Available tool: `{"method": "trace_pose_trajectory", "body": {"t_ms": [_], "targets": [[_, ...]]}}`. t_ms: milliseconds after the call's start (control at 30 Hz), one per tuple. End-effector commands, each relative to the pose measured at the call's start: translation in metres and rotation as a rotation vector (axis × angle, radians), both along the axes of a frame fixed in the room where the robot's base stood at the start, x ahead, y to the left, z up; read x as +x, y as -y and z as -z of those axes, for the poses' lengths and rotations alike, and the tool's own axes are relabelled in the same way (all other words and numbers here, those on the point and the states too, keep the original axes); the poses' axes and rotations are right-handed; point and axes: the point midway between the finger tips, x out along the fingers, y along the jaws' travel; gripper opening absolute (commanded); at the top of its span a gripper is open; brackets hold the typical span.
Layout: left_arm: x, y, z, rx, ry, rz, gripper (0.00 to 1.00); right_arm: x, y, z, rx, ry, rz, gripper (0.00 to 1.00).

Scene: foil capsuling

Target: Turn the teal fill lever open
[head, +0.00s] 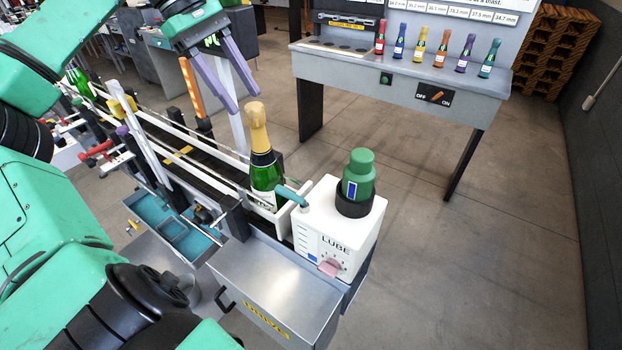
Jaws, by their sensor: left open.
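A teal curved handle-like piece (291,196) sticks out from the upper left side of the white LUBE box (334,226), beside a green bottle. It is the only part here that looks like the teal fill lever; I cannot tell its exact setting. My left gripper (243,108), with purple fingers, is open and empty. In the picture it is above and left of the lever, apart from it, with its fingertips near the bottle's gold top. My right gripper is not in view.
The gold-topped green bottle (264,172) stands upright at the conveyor's end, close to the lever. A green-capped container (358,177) sits on the box, and a pink knob (330,267) is on its front. A grey bench (400,95) with small coloured bottles stands behind; floor is clear at right.

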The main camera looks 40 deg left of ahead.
Motion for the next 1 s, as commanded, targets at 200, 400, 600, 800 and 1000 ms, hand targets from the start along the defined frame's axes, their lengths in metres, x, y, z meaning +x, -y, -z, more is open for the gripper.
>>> {"method": "trace_pose_trajectory", "body": {"t_ms": [200, 400, 600, 800, 1000], "targets": [[-0.001, 0.000, 0.050, -0.001, 0.001, 0.000, 0.51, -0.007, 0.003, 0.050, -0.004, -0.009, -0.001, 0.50], [-0.001, 0.000, 0.070, -0.001, 0.001, 0.000, 0.51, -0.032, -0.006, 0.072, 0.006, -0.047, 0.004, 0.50], [0.003, 0.008, 0.089, -0.005, -0.001, 0.003, 0.51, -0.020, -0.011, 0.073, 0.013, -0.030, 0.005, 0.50], [0.012, 0.029, 0.137, -0.006, 0.000, 0.004, 0.51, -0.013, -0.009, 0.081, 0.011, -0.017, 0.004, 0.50], [0.021, 0.047, 0.181, -0.005, 0.000, 0.002, 0.51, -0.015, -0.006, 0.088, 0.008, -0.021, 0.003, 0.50]]}}
